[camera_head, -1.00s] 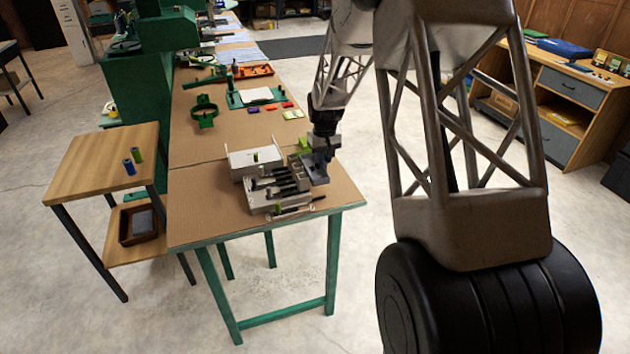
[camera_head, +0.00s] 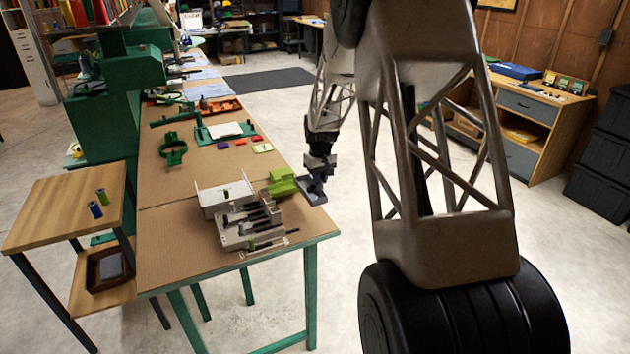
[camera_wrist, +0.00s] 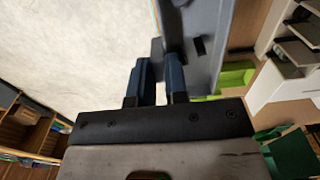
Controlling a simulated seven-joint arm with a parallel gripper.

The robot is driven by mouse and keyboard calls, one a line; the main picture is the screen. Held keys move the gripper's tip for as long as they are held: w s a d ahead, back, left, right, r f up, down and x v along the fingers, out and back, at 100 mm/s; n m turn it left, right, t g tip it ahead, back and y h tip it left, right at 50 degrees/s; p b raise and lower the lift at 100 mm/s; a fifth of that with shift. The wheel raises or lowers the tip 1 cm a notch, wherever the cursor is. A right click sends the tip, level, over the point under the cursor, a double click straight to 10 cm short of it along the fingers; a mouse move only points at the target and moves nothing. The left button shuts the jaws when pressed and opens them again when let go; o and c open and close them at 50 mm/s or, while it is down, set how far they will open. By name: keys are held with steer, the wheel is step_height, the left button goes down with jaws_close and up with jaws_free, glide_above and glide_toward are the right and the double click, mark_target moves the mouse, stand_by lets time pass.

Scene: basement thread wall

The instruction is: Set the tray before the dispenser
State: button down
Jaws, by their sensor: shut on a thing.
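A small grey tray (camera_head: 311,193) is at the right edge of the workbench in the head view, seemingly partly past the edge. In the wrist view the tray (camera_wrist: 206,35) lies just beyond my fingertips, with bare floor to its left. My gripper (camera_head: 320,176) is shut on the tray; its two blue-grey fingers (camera_wrist: 159,72) show in the wrist view, close to a grey part of it. A lime-green device (camera_head: 281,182), possibly the dispenser, stands on the bench just left of the tray. I cannot tell whether the tray touches the bench.
A pale box with slots and dark tools (camera_head: 245,228) and a white open box (camera_head: 222,196) stand left of the green device. A green ring stand (camera_head: 173,150) is farther back. The bench's front corner (camera_head: 190,265) is bare. A wooden side table (camera_head: 62,212) stands left.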

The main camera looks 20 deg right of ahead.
mark_target(320, 193)
steer(key=shift+f, duration=0.1)
steer(key=shift+f, duration=1.65)
steer(key=shift+f, duration=0.25)
steer(key=shift+f, duration=1.05)
steer(key=shift+f, duration=0.45)
steer(key=c, duration=1.1)
jaws_free()
steer(key=shift+o, duration=0.2)
